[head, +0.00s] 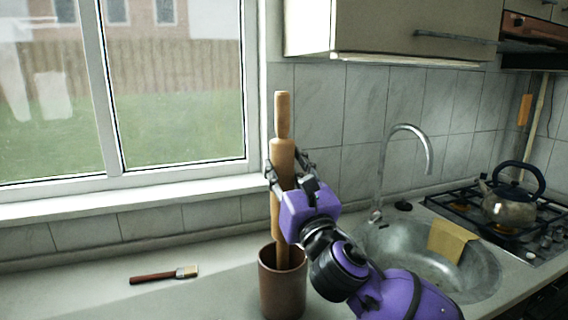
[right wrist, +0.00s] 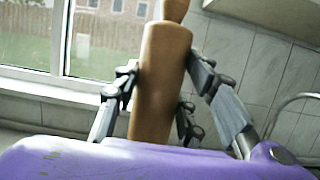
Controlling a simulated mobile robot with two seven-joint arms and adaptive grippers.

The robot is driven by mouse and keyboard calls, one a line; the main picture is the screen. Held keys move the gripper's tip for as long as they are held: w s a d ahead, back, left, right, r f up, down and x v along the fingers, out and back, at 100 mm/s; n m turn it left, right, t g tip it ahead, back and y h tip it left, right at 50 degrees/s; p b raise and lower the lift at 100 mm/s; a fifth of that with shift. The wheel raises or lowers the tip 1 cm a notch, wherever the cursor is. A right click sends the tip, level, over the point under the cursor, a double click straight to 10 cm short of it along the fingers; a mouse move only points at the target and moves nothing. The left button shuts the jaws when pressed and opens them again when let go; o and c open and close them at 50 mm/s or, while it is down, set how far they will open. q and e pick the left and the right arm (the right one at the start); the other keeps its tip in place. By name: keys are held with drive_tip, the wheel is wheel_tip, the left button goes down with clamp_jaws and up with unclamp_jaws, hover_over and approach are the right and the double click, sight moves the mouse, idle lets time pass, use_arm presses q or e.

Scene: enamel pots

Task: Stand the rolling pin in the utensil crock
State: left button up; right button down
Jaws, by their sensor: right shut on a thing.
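The wooden rolling pin (head: 282,155) stands nearly upright in the head view. Its lower end is inside the mouth of the brown utensil crock (head: 282,292) on the counter; whether it touches the bottom is hidden by the crock wall. My right gripper (head: 279,178) is shut on the rolling pin's body, above the crock. The right wrist view also shows the pin (right wrist: 160,85) between the fingers, with its top handle rising above them. My left gripper is not in view.
A brush (head: 165,275) lies on the counter left of the crock. The sink (head: 440,262) with a tap (head: 405,130) and a yellow cloth (head: 452,242) is to the right. A kettle (head: 510,207) sits on the stove. The counter between brush and crock is clear.

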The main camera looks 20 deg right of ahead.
sight(285, 187)
drive_tip(key=shift+f+b, duration=0.75)
drive_tip(key=shift+f, duration=1.25)
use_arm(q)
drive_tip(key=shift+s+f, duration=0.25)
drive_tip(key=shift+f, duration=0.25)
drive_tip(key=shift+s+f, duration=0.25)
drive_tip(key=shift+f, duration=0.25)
use_arm(e)
drive_tip(key=shift+f, duration=0.3)
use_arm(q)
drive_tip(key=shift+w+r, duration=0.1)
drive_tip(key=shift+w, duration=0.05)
use_arm(e)
drive_tip(key=c, duration=1.3)
unclamp_jaws()
drive_tip(key=shift+o, duration=1.4)
drive_tip(key=shift+f, duration=0.15)
